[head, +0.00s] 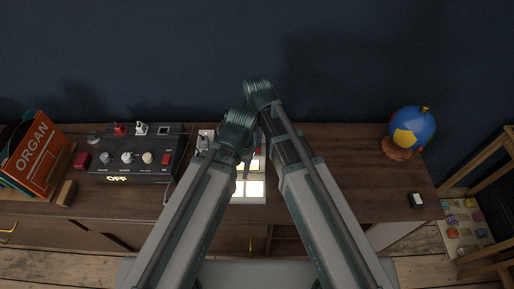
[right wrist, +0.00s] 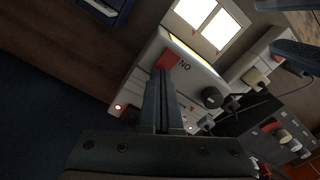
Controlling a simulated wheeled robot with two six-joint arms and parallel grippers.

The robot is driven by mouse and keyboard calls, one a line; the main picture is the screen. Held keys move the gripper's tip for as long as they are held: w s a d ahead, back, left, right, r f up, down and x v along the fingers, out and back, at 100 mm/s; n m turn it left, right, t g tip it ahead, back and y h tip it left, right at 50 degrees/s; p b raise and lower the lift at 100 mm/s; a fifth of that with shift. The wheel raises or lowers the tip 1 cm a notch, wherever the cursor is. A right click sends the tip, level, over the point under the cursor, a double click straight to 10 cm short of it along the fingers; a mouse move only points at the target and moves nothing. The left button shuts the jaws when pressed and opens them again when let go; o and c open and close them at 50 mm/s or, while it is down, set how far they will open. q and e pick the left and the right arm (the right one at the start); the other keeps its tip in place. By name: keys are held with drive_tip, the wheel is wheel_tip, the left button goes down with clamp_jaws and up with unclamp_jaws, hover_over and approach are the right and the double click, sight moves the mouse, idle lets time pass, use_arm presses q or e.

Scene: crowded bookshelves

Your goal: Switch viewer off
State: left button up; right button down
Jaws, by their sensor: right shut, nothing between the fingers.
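The viewer (head: 248,199) is a pale box with bright lit panels on the desk, partly hidden by my arms in the head view. In the right wrist view the viewer (right wrist: 146,76) shows its lit panels (right wrist: 208,22), a red switch (right wrist: 167,60) with ON lettering beside it, a black knob (right wrist: 212,97) and a small red light. My right gripper (right wrist: 160,85) is shut and empty, its fingertips close to the red switch; I cannot tell whether they touch. My left arm reaches in from the left in the head view, but its gripper is hidden.
A black control box (head: 133,172) with knobs and a lit OFF label stands left of the viewer. An orange ORGAN book (head: 35,154) leans further left. A globe (head: 412,128) stands at the right. The desk (head: 345,180) between viewer and globe is mostly clear.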

drive_tip(key=shift+f, duration=0.25)
drive_tip(key=shift+r, duration=0.1)
wheel_tip(320, 180, up, 7)
drive_tip(key=p, duration=0.6)
drive_tip(key=shift+p, duration=0.4)
drive_tip(key=s+d+m+h, duration=0.1)
drive_tip(key=s+d, duration=0.5)
drive_tip(key=s, duration=0.6)
drive_tip(key=shift+m, duration=0.6)
